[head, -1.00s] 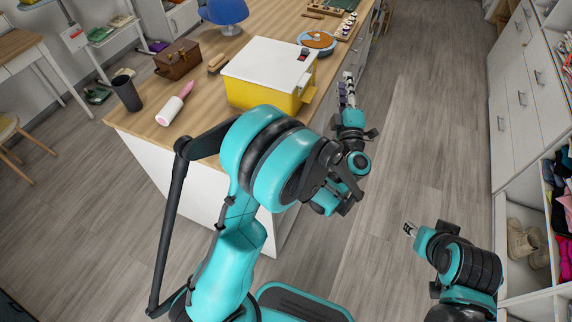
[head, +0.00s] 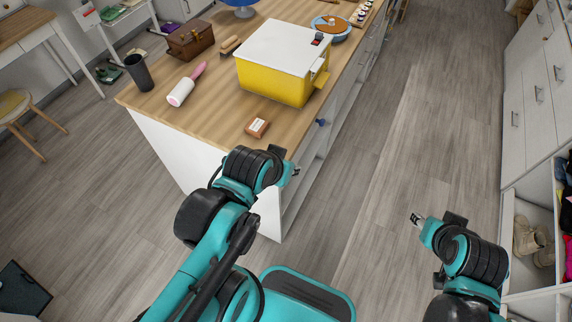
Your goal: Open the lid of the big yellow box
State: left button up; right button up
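The big yellow box (head: 268,83) stands on the wooden counter near its right edge. Its white lid (head: 284,47) lies flat on top and looks closed. My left gripper (head: 296,171) is below the box in the picture, by the counter's near corner and apart from the box. Its fingers are too small to read. My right gripper (head: 416,219) is over the floor at the right, far from the box, its fingers also unclear.
On the counter (head: 215,107) are a small brown-and-white box (head: 257,128), a lint roller (head: 187,84), a black cup (head: 139,72), a brush (head: 230,46), a brown chest (head: 190,39) and a blue round dish (head: 331,28). White shelving (head: 512,215) stands at the right. Open floor lies between.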

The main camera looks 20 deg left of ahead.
aim_at(292, 49)
jog(key=i+l+z, duration=0.15)
jog(key=i, duration=0.25)
jog(key=i+l+z, duration=0.15)
jog(key=i, duration=0.25)
